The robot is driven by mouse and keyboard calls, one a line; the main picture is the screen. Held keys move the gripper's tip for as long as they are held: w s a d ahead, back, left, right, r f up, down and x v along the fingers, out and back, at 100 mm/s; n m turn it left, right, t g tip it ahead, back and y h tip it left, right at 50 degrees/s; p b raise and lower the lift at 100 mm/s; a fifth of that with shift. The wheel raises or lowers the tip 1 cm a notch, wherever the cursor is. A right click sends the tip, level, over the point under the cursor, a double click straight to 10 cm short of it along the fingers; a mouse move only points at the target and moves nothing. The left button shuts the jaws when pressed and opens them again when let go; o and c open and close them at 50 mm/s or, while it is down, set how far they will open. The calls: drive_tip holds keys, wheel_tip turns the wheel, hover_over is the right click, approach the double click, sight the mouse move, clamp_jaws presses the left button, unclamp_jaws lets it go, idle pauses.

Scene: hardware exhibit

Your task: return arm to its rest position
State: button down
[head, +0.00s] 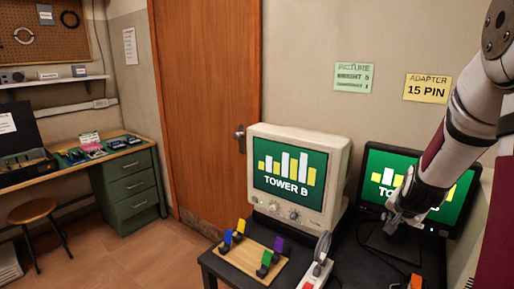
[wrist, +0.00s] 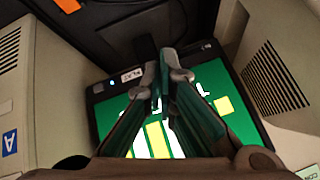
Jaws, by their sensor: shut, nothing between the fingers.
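My gripper (head: 393,217) is at the lower end of my arm, which comes down from the upper right in the head view. It hangs in front of the black flat monitor (head: 370,165), whose green screen shows a bar picture and partly hidden text. In the wrist view my gripper (wrist: 163,60) has its fingers together with nothing between them, in front of the same green screen (wrist: 222,106). Whether the fingertips touch the monitor or its stand cannot be told.
A beige CRT monitor (head: 330,140) showing "TOWER B" stands left on the black table (head: 225,270). A wooden board (head: 240,258) with coloured clips and a power strip (head: 316,272) lie before it. Beige cases (wrist: 35,90) flank my gripper in the wrist view.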

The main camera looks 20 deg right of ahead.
drive_tip(key=s+a+r+n+y, duration=0.25)
drive_tip(key=a+r, duration=0.25)
drive_tip(key=a, duration=0.5)
drive_tip(key=s+a+r+n+y, duration=0.15)
drive_tip(key=a+r+n, duration=0.35)
drive_tip(key=a, duration=0.6)
drive_tip(key=s+a+r+n, duration=0.2)
drive_tip(key=s+a+n, duration=0.1)
drive_tip(key=s+a, duration=0.3)
drive_tip(key=s+a+r+n+g+y, duration=0.1)
drive_tip(key=s+a+n, duration=0.2)
drive_tip(key=s+a, duration=0.3)
drive_tip(key=s, duration=0.4)
drive_tip(key=shift+s+a+r, duration=0.2)
drive_tip(key=shift+a+r, duration=0.1)
drive_tip(key=shift+r, duration=0.05)
idle(3.0)
